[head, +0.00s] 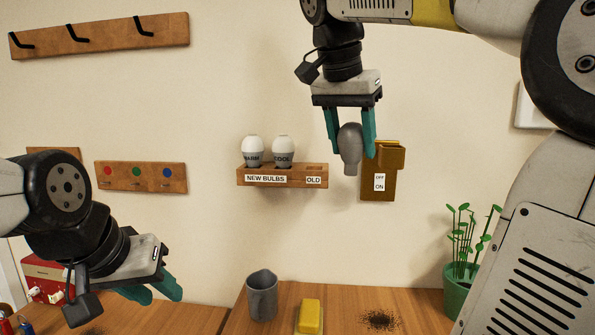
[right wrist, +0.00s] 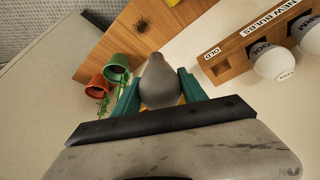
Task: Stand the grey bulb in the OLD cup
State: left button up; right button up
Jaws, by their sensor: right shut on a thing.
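The grey bulb (head: 350,150) is held between the teal fingers of my right gripper (head: 350,135), which points down from above. The bulb also shows in the right wrist view (right wrist: 160,82). A wooden wall rack (head: 282,181) has a part labelled OLD (head: 313,180) at its right end, with no bulb standing in it. The bulb hangs to the right of and a little above that end, apart from it. Two white bulbs, WARM (head: 252,150) and COOL (head: 283,150), stand in the NEW BULBS part. My left gripper (head: 155,290) is low at the left; its finger gap is unclear.
A wooden OFF/ON switch holder (head: 378,185) is on the wall just behind and right of the bulb. Below are a grey cup (head: 262,295), a yellow block (head: 310,316), a dark crumb patch (head: 380,319) and a green potted plant (head: 460,285). The wall above the rack is clear.

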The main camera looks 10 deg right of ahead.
jog(key=shift+r, duration=0.45)
jog(key=w+a, duration=0.1)
jog(key=w, duration=0.4)
jog(key=w+a+f, duration=0.1)
jog(key=w, duration=0.4)
jog(key=w+a, duration=0.1)
jog(key=w, duration=0.4)
jog(key=shift+a+f, duration=0.2)
jog(key=shift+f, duration=1.7)
jog(key=shift+f, duration=0.15)
jog(key=o, duration=1.1)
